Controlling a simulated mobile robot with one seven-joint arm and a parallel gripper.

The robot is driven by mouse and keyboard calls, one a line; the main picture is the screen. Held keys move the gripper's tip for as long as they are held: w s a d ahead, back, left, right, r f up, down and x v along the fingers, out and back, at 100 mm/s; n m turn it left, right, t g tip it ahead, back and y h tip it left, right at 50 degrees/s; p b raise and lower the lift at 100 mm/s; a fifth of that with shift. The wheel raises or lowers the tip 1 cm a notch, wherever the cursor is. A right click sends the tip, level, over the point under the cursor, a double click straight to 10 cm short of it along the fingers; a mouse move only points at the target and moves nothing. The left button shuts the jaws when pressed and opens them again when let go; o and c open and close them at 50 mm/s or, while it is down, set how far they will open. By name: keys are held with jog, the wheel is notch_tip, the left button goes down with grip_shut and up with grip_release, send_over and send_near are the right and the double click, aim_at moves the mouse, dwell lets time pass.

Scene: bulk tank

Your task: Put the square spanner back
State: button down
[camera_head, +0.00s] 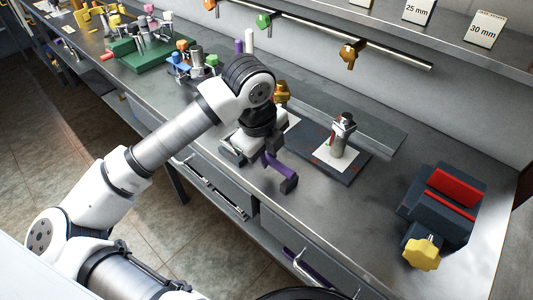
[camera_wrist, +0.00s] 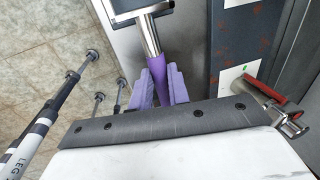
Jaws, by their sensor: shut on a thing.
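My gripper (camera_wrist: 159,84) is shut on a tool that I take to be the square spanner. In the wrist view, its purple grip (camera_wrist: 158,64) lies between my purple finger pads. I cannot tell which place belongs to the spanner.
A metal fitting with a red part (camera_head: 338,140) stands on a white sheet on the dark plate (camera_head: 352,168). A dark block with red strips and a yellow knob (camera_head: 422,254) is at right. A rail (camera_head: 395,55) with coloured hooks runs behind. Drawers with handles are below the bench.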

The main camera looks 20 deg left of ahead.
jog(key=shift+f, duration=0.4)
jog(key=shift+f+b, duration=0.2)
jog(key=shift+b, duration=0.1)
jog(key=c, duration=1.3)
grip_release()
jog(key=shift+r, duration=0.1)
jog(key=shift+c, duration=0.2)
jog(key=shift+r, duration=0.1)
